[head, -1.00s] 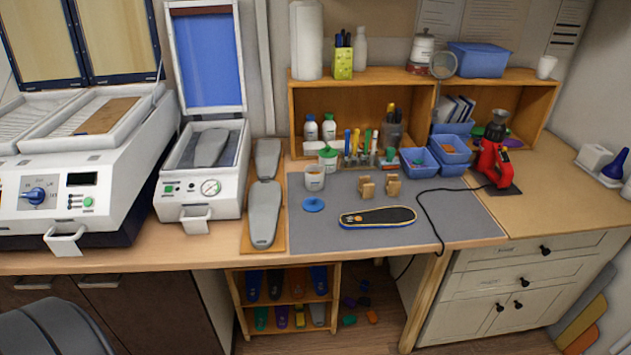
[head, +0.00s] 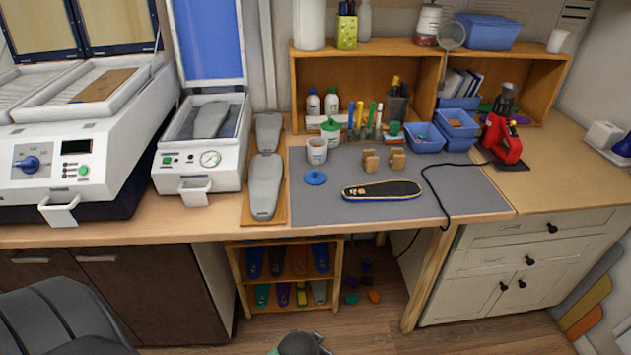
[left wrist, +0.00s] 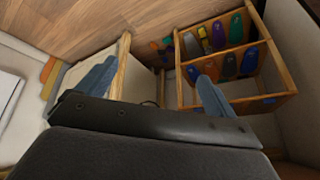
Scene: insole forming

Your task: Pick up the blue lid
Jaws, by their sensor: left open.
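The blue lid (head: 315,178) is a small round disc with a knob. It lies flat on the grey mat (head: 450,200), in front of a white cup (head: 317,151) and to the left of a black insole with a blue and yellow edge (head: 382,190). Nothing touches the lid. My left gripper (left wrist: 155,85) is open and empty in the left wrist view, its two bluish fingers wide apart. That view faces the low shelf under the table, and the lid is not in it. My right gripper cannot be made out.
Grey shoe lasts (head: 265,187) lie on a board left of the mat, beside a white press (head: 198,175). Two wooden blocks (head: 370,161) stand behind the insole. A cable runs across the mat's right side. A shelf of insoles (head: 285,275) stands below.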

